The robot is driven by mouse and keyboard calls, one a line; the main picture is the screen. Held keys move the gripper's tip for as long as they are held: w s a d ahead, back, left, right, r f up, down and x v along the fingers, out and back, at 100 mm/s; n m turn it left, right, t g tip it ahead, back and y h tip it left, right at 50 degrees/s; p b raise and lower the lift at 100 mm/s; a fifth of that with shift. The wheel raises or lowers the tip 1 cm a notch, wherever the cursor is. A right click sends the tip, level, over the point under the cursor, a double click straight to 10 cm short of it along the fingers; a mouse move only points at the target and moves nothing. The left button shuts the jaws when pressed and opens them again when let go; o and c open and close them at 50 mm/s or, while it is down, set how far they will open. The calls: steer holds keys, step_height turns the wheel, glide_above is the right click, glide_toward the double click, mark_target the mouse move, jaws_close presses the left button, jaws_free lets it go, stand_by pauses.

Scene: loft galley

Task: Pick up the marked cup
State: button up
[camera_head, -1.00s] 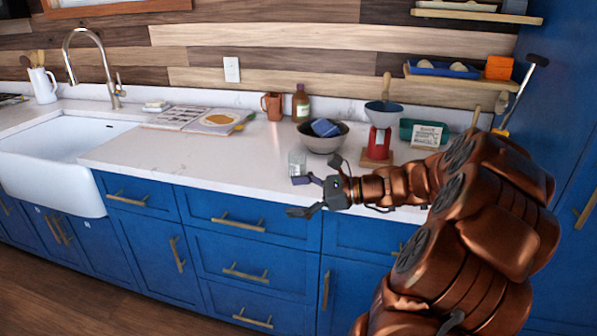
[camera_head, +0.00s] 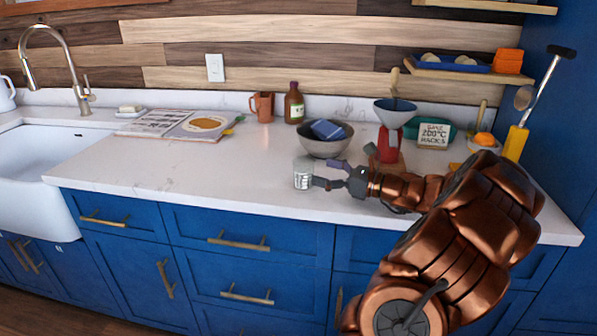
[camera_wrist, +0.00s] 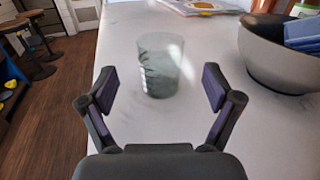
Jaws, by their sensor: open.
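A clear glass cup (camera_head: 303,173) with markings on its side stands upright near the counter's front edge. It also shows in the wrist view (camera_wrist: 160,65), ahead of and between my open fingers. My gripper (camera_head: 329,174) is open and empty, just right of the cup in the head view, with its fingertips close to the glass. In the wrist view, my gripper (camera_wrist: 160,88) has one finger toward each side of the cup. I cannot tell whether either finger touches it.
A grey bowl (camera_head: 325,146) with a blue cloth-like item sits just behind the cup. A red-based scale (camera_head: 388,150) stands right of it. A terracotta mug (camera_head: 262,106) and a brown bottle (camera_head: 293,104) stand farther back. The counter (camera_head: 200,175) left of the cup is clear.

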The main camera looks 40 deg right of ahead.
mark_target(305, 161)
steer(key=shift+x, duration=2.95)
steer(key=shift+r, duration=0.15)
steer(key=c, duration=1.3)
steer(key=shift+o, duration=0.2)
